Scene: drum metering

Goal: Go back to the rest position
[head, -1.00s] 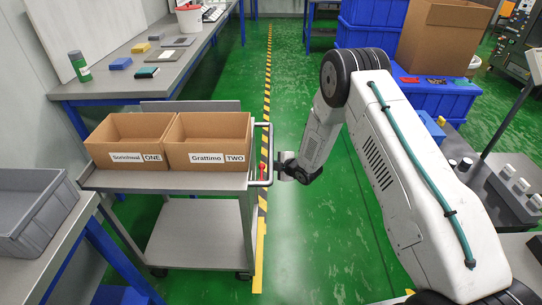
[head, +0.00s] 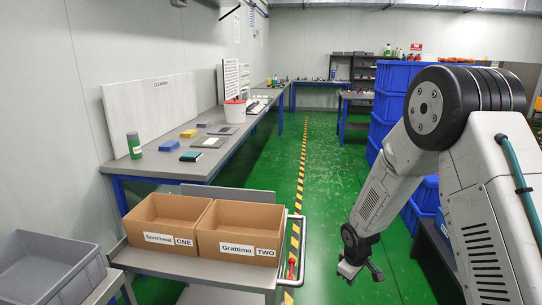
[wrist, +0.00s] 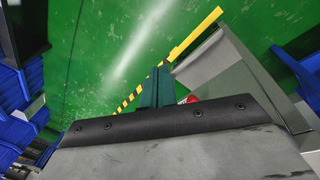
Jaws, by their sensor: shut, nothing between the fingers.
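My gripper (head: 361,271) hangs low in front of my arm in the head view, to the right of the grey cart (head: 205,268), apart from it over the green floor. It holds nothing. In the wrist view the shut fingers (wrist: 157,88) show as a dark green shape above the wrist's dark edge, with the floor behind. The cart carries two open cardboard boxes, one labelled Sorichwal ONE (head: 165,222) and one labelled Grattimo TWO (head: 240,232). Their insides look empty from here.
The cart's handle with a red knob (head: 292,262) is the nearest thing left of my gripper. A grey bin (head: 50,268) stands at the lower left. Blue crates (head: 393,95) are stacked behind my arm. A workbench (head: 170,168) runs along the left wall. The floor aisle ahead is clear.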

